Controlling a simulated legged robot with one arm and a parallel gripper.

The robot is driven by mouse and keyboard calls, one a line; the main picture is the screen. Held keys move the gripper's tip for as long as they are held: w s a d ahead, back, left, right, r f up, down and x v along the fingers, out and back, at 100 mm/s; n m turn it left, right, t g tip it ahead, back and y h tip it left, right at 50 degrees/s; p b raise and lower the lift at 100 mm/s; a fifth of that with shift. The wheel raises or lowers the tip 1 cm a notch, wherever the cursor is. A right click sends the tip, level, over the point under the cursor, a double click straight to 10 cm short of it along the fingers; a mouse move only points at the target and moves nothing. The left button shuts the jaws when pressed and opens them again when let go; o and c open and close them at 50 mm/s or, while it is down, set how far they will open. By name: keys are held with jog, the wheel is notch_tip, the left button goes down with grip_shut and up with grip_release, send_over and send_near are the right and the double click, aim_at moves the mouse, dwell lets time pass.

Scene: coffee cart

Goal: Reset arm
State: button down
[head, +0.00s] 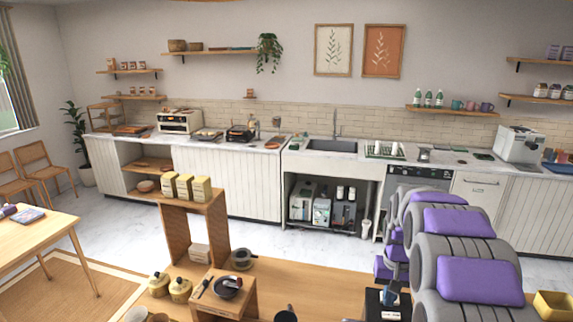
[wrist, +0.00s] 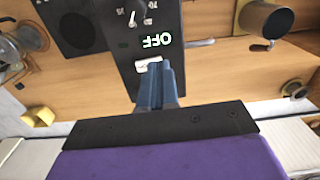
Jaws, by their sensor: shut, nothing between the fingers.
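My gripper (head: 390,295) is at the lower right of the head view, over a black device (head: 374,299) on the wooden counter. In the wrist view, its blue fingers (wrist: 157,68) are closed together and hold nothing. Their tips overlap the edge of a white switch (wrist: 143,62) on the black device (wrist: 120,60); I cannot tell whether they touch it. My grey and purple arm hides part of the counter on the right of the head view.
A small wooden stand (head: 245,297) with a dark pan stands left of the device. A taller wooden shelf (head: 178,225) carries yellow boxes. A yellow container (head: 556,304) is at far right.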

jog(key=s+a+r+n+b, duration=0.1)
jog(key=s+a+b, duration=0.1)
jog(key=s+a, duration=0.5)
jog(key=s+a+r+b, duration=0.1)
jog(key=s+a+b, duration=0.15)
jog(key=s, duration=0.85)
jog(key=s+a+f+n+b, duration=0.1)
jog(key=s+a+f, duration=0.1)
jog(key=s, duration=0.7)
jog(key=s+a+f+n+g+b, duration=0.1)
jog(key=s+a+f, duration=0.1)
jog(key=s, duration=0.7)
jog(key=shift+s+a+f+g, duration=0.25)
jog(key=shift+s+f+g, duration=0.1)
jog(key=shift+f, duration=0.35)
